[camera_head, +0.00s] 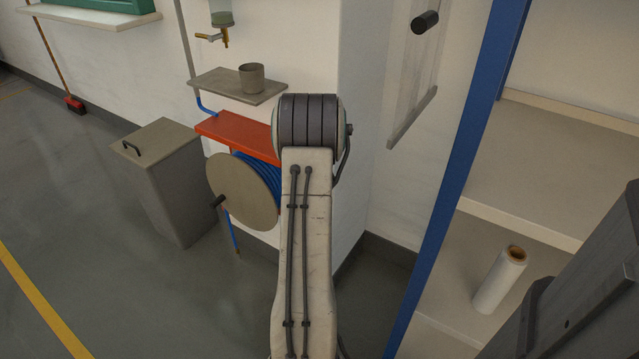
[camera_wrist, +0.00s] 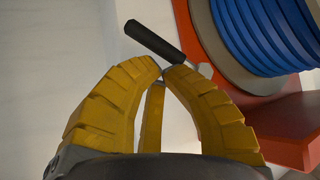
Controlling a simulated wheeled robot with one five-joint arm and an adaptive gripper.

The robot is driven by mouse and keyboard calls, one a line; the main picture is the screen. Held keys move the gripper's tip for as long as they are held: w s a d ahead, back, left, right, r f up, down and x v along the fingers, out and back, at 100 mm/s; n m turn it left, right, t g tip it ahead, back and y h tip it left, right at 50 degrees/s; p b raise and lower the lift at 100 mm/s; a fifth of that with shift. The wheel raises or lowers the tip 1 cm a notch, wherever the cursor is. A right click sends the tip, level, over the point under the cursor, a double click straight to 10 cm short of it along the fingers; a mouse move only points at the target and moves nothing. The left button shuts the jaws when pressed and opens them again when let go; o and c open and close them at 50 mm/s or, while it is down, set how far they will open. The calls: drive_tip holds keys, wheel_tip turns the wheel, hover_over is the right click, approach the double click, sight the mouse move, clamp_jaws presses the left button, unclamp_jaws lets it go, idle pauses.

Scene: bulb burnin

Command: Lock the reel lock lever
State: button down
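The lock lever, a black grip (camera_wrist: 155,41) on a pale metal stem, shows in the wrist view just beyond my fingertips. It slants down to the right toward the reel's red-orange bracket (camera_wrist: 290,128). My gripper (camera_wrist: 163,69) has yellow fingers curved inward with their tips almost together. The tips overlap the lower edge of the grip in the picture; I cannot tell whether they touch it. Nothing shows between the fingers. In the head view the hose reel (camera_head: 243,190) has a grey disc and blue hose under the bracket (camera_head: 238,135). My arm hides the gripper and lever there.
A grey lidded bin (camera_head: 168,185) stands left of the reel. A small shelf (camera_head: 240,87) with a cup (camera_head: 251,77) is above the bracket. A blue post (camera_head: 455,190) and shelves with a white roll (camera_head: 499,280) are at right. Floor at left is open.

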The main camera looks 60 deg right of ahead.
drive_tip(key=shift+d+f+b, duration=0.15)
drive_tip(key=shift+f+b, duration=2.55)
drive_tip(key=shift+f, duration=0.2)
idle(2.7)
drive_tip(key=shift+r, duration=0.1)
idle(0.5)
drive_tip(key=shift+a+r+p, duration=0.15)
drive_tip(key=shift+r+p, duration=1.15)
drive_tip(key=shift+r, duration=1.1)
drive_tip(key=shift+a+r+p, duration=0.1)
drive_tip(key=shift+r+p, duration=1.2)
drive_tip(key=shift+r, duration=1.1)
